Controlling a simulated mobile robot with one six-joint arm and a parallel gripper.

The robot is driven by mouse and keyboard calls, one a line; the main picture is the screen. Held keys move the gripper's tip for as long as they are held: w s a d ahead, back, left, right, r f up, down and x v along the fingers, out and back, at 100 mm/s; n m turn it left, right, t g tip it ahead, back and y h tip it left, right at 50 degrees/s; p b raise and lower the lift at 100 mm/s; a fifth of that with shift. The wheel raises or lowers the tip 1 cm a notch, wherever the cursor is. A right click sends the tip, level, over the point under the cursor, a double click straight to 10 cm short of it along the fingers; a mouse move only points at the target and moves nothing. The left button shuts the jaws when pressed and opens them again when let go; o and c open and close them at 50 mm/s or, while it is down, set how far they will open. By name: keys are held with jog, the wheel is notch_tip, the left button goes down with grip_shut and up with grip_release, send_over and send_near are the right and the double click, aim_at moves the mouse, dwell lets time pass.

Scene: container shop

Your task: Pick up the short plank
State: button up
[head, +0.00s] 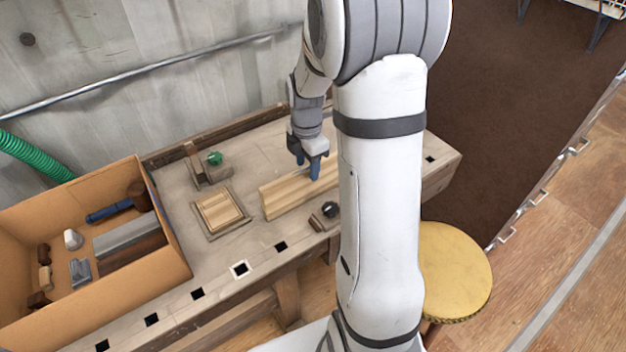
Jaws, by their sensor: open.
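A pale wooden plank (283,196) stands on its long edge on the workbench; it looks like the short plank. Its right part is hidden behind my arm. My gripper (307,167) is open, with blue fingertips pointing down at the plank's upper edge. One finger shows in front of the plank and the other on its far side. I cannot tell whether either finger touches it.
A square wooden panel (219,210) lies on the workbench (262,236) left of the plank. A small dark tool (325,215) sits close in front of it. A tool-filled cardboard box (172,232) is at left. A yellow stool (455,270) stands right.

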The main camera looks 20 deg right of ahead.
aim_at(308, 184)
notch_tip(308, 184, down, 4)
jog(key=shift+r, duration=0.1)
grip_shut()
dwell(0.5)
